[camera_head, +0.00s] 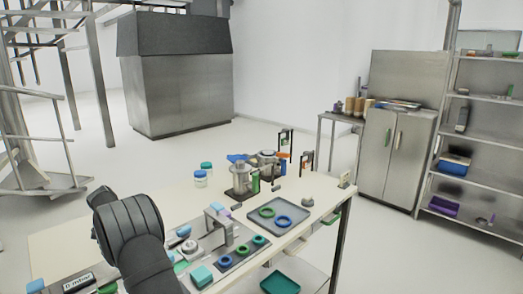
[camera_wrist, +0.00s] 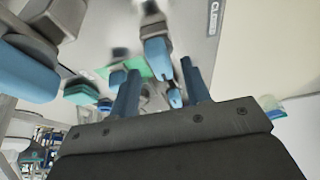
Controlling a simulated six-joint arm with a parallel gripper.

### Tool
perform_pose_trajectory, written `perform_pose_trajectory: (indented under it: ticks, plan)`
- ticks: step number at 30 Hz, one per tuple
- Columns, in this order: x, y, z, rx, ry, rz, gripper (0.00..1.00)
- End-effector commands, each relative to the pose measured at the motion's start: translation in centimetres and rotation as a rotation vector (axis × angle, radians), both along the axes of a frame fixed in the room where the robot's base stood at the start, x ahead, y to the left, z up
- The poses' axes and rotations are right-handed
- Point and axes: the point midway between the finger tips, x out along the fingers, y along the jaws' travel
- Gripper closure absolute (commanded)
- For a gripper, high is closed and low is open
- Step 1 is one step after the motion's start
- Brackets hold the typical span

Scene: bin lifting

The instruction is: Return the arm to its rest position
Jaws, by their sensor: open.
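My gripper (camera_wrist: 160,88) shows in the wrist view as two blue fingers standing apart on a dark grey palm. It is open, with no object held between the fingers. My dark arm (camera_head: 130,236) rises at the lower left of the head view, over the near side of the pale worktable (camera_head: 316,188). The gripper itself cannot be made out in the head view, and the arm hides part of the table.
A grey tray (camera_head: 302,222) with green and blue rings lies on the table. Metal canisters, white jars (camera_head: 200,179) and a grey fixture (camera_head: 218,226) stand nearby. A teal bin (camera_head: 280,283) is below the table edge. Shelves (camera_head: 480,140) stand right; the floor between is clear.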

Motion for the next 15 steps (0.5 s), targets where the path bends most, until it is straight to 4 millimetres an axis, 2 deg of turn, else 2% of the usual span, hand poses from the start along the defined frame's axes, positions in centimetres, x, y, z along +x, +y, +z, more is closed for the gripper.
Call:
perform_pose_trajectory:
  ticks: [6, 15]
  plan:
    - [0.5, -0.5, -1.8, 0.001, -0.001, 0.000, 0.56]
    - [0.6, -0.6, -2.0, 0.001, -0.001, 0.001, 0.56]
